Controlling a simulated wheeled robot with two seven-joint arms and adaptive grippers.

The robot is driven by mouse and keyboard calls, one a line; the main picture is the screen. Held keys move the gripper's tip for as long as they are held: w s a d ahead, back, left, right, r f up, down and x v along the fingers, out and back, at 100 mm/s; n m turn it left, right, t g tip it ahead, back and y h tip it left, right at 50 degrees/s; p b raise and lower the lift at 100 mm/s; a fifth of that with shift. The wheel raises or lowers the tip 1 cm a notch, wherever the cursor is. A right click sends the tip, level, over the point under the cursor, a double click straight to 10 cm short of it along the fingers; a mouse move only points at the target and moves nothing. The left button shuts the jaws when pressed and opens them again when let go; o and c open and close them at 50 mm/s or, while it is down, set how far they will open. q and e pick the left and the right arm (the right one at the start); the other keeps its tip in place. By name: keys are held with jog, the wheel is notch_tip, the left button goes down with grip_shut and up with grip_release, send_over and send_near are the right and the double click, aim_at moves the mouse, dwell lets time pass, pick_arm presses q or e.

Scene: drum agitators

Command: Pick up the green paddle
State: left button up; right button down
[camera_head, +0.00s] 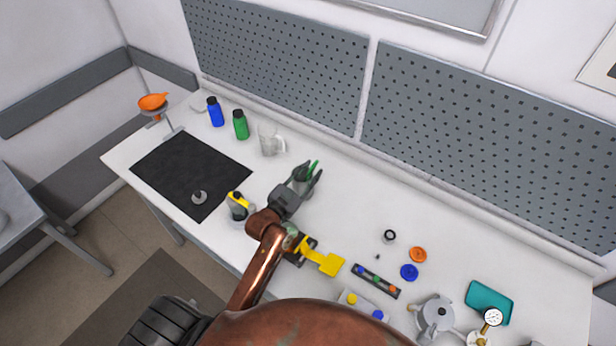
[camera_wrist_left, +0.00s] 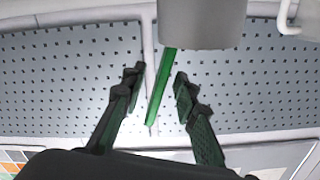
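The green paddle (camera_head: 314,167) shows as a thin green shaft among my left gripper's fingers in the head view. In the left wrist view its shaft (camera_wrist_left: 162,88) runs slantwise from a grey cylindrical vessel (camera_wrist_left: 204,22). My left gripper (camera_wrist_left: 157,85) is open, with one finger on each side of the shaft and gaps visible between. In the head view the left gripper (camera_head: 307,178) reaches over the white table and partly hides the vessel. The paddle's lower end is hidden. My right gripper is not in view.
A clear jug (camera_head: 269,140), green bottle (camera_head: 240,125) and blue bottle (camera_head: 215,112) stand left of the gripper. A vessel with a yellow top (camera_head: 238,207) and a yellow bracket (camera_head: 324,262) are near my arm. Pegboards (camera_head: 280,60) line the back.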

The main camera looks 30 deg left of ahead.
pick_arm(q)
grip_shut()
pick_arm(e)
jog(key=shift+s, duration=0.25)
pick_arm(q)
jog(key=shift+r, duration=0.1)
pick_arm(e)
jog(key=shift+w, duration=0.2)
